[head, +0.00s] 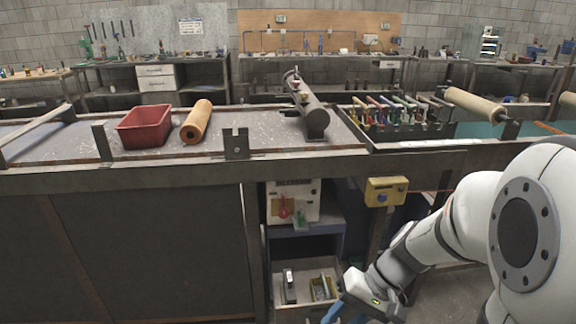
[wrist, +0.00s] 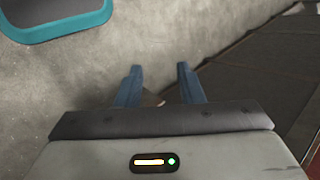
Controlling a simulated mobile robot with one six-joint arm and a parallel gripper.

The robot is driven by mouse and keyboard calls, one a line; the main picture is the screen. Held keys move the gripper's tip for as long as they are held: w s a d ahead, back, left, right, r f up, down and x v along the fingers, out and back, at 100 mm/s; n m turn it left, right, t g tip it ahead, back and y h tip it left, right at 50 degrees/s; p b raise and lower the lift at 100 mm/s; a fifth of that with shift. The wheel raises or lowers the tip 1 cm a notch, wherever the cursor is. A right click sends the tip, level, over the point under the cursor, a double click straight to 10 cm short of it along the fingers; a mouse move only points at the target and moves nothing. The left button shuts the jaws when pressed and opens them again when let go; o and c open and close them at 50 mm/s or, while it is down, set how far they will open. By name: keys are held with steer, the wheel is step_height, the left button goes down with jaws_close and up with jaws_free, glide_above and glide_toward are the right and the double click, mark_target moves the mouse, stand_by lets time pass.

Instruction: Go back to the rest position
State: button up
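My gripper (wrist: 160,75) shows in the wrist view with its two blue fingers apart and nothing between them. Below them is a grey, worn surface. In the head view my white arm comes in from the right and reaches down to the lower middle. There the gripper (head: 345,312) is low, in front of the open drawer (head: 284,268), and its fingertips are partly cut off by the bottom edge.
The bench (head: 75,150) carries a red bin (head: 145,126), an orange roll (head: 197,121), a dark metal tube (head: 313,112) and a rack of coloured tools (head: 400,112). A yellow control box (head: 386,191) hangs under the bench edge near my arm. The drawer holds small items.

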steer(key=s+d+r+t+h+p, duration=0.1)
steer(key=r+p, duration=0.4)
steer(key=r, duration=0.5)
steer(key=s+d+r+n+t+h+p, duration=0.1)
steer(key=r+h+p, duration=0.4)
steer(key=r, duration=0.5)
steer(key=s+d+t, duration=0.1)
steer(key=d+t, duration=0.1)
steer(key=shift+d+h+p, duration=0.3)
steer(key=shift+d+h, duration=0.05)
steer(key=shift+h, duration=0.05)
